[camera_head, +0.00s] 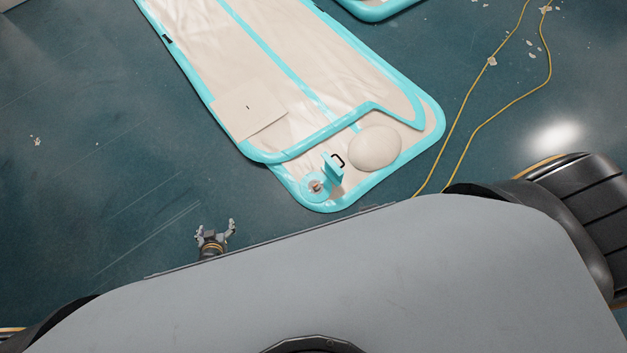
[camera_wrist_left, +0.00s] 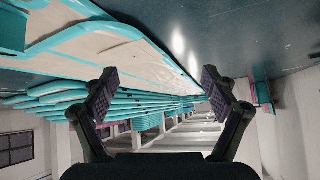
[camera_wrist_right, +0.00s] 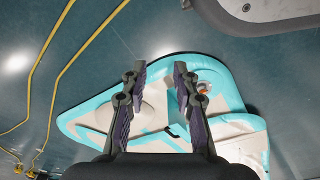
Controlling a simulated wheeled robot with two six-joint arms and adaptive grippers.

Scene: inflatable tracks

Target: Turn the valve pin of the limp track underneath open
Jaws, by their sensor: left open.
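Two cream tracks with turquoise rims lie stacked, the upper track (camera_head: 245,50) wrinkled. The lower track (camera_head: 432,113) shows at the near end. Its round valve (camera_head: 316,187) is at the near left corner, beside a turquoise tab with a black handle (camera_head: 338,160). The valve also shows in the right wrist view (camera_wrist_right: 202,87), with an orange centre; its pin's position is too small to tell. My left gripper (camera_head: 215,230) is open and empty, left of the track; it also shows in the left wrist view (camera_wrist_left: 158,78). My right gripper (camera_wrist_right: 160,70) is open and empty above the track end, its right finger near the valve.
A cream dome (camera_head: 375,148) sits on the lower track beside the valve. A square flap (camera_head: 249,106) lies on the upper track. A yellow cord (camera_head: 460,120) runs along the floor at right. Stacked turquoise tracks (camera_wrist_left: 130,105) stand further off.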

